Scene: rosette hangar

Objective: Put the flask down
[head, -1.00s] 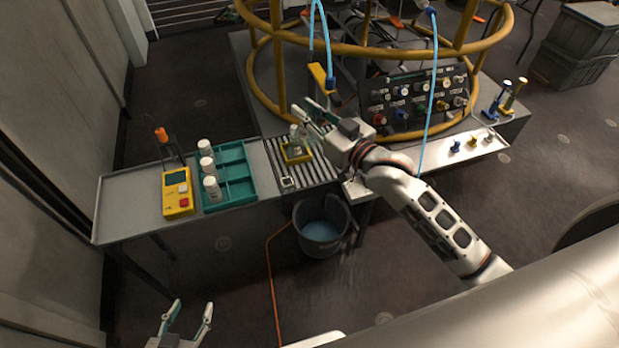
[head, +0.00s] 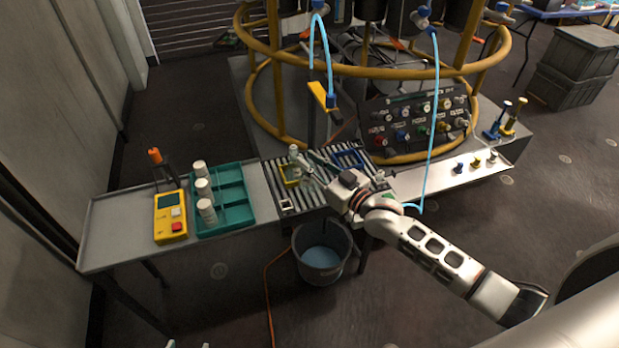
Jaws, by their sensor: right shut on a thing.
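A small pale flask (head: 294,152) is between the fingers of my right gripper (head: 308,166), which is shut on it. The flask looks about upright, at the yellow square frame (head: 287,180) on the slatted rack (head: 308,199). Whether its base touches the rack is hidden by the fingers and too small to tell. A blue square frame (head: 347,157) lies on the rack to the right, behind my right gripper. My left gripper (head: 187,345) shows only its two fingertips at the bottom edge, spread apart.
Left of the rack, a teal tray (head: 236,194) holds white bottles (head: 203,188). A yellow meter (head: 171,216) stands beside it on the grey bench (head: 110,237). A bucket (head: 321,252) is below on the floor. A yellow ring frame (head: 380,72) and a connector panel (head: 420,118) stand behind.

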